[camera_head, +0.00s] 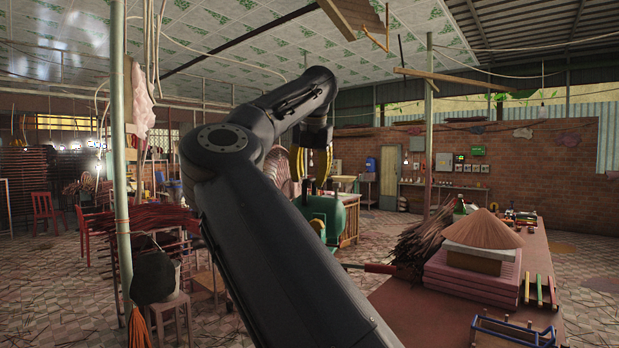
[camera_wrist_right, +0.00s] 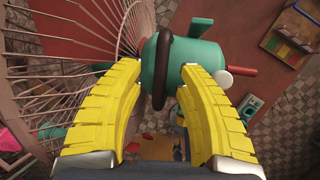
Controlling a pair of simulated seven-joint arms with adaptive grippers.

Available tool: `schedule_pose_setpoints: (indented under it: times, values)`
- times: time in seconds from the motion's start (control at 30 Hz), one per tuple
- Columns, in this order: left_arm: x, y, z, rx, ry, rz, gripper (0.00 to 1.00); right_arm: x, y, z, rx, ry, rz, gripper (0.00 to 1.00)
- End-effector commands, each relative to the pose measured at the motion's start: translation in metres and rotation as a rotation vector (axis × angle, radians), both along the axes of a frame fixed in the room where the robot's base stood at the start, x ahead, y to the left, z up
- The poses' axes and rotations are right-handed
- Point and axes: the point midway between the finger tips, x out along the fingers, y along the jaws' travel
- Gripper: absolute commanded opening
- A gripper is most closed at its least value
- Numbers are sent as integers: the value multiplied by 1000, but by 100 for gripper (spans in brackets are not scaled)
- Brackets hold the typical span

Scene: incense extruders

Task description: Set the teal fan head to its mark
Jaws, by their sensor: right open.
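The teal fan head (camera_wrist_right: 203,56) is in the wrist view, with a dark ring-shaped handle around its body and a wire cage (camera_wrist_right: 75,65) on its left. A white knob (camera_wrist_right: 222,80) and a red stub stick out on the right. My right gripper (camera_wrist_right: 160,78) is open, its yellow fingers on either side of the teal body's lower part; contact cannot be told. In the head view, the right gripper (camera_head: 314,176) points down in front of the pinkish cage (camera_head: 277,165), and a teal body (camera_head: 326,213) shows below. I cannot make out the mark. My left gripper is out of view.
A long reddish table (camera_head: 407,300) stands at the right, with a conical straw hat (camera_head: 483,231) on pink stacks, a bundle of sticks (camera_head: 420,240) and a blue rack (camera_head: 512,332). A pole (camera_head: 120,190) rises at the left.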

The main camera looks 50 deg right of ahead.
Motion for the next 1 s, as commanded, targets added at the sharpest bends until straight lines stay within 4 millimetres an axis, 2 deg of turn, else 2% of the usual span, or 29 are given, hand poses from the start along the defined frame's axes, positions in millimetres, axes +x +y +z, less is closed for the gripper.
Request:
schedule_pose_setpoints:
  times: [0.17, 0.4, 0.5, 1.0]
  values:
    - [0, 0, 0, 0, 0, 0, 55, 0, 0, 0, 0, 0, 0, 37]
    - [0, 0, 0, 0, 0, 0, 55, 0, 0, 0, 0, 0, 0, 9]
    - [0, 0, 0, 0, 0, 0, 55, 0, 0, 0, 0, 0, 0, 0]
    - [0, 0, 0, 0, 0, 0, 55, 0, 0, -1, 1, 2, -1, 0]
